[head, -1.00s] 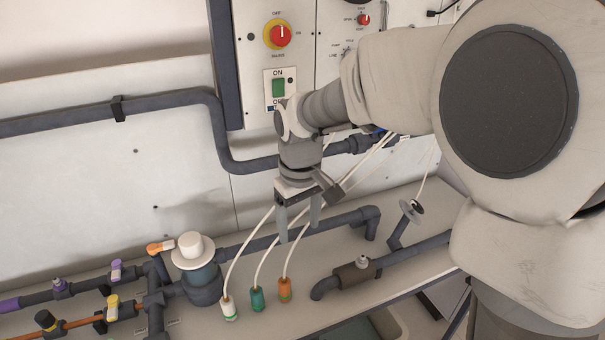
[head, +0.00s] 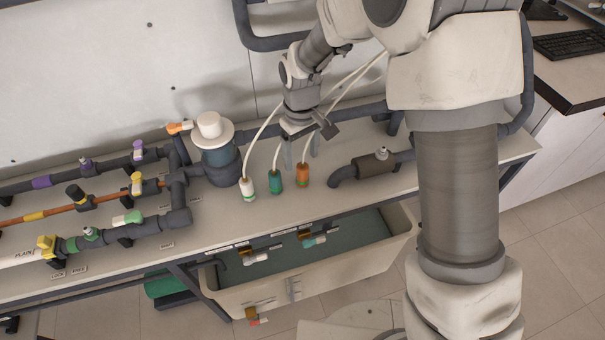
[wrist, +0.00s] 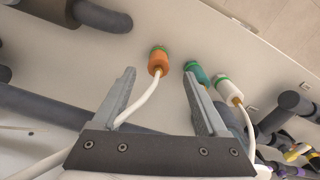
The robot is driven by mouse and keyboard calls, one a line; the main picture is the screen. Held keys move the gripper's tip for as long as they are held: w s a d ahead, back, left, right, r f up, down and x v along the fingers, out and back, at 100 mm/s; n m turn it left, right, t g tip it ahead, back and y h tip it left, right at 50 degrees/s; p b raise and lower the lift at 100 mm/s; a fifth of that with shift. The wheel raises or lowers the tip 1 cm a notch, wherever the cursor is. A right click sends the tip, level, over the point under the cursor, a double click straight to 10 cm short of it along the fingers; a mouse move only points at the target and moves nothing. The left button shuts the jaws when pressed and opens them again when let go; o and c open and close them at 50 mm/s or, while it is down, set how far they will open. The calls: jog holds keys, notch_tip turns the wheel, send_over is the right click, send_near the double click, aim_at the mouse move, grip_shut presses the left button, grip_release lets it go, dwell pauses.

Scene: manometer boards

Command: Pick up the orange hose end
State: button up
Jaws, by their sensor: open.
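The orange hose end (head: 303,174) stands on the bench top, with a white hose rising from it. In the wrist view the orange hose end (wrist: 158,62) lies just beyond and between my open fingertips, not touched. My gripper (head: 300,160) is open and empty, pointing down just behind the green and orange ends. The green hose end (head: 275,181) stands left of the orange one; in the wrist view it (wrist: 195,72) is close to the right finger. The white hose end (head: 247,189) stands further left. The hose of the orange end passes between my fingers in the wrist view.
A dark pipe with a valve body (head: 375,163) lies right of the orange end. A white-capped cylinder (head: 215,140) and coloured valves on pipes stand to the left. A water tub (head: 320,280) sits below the bench's front edge.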

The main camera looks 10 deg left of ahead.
aim_at(302, 167)
jog(key=shift+d+f+b, duration=0.1)
jog(key=shift+f+b, duration=0.4)
jog(key=shift+f, duration=2.55)
grip_shut()
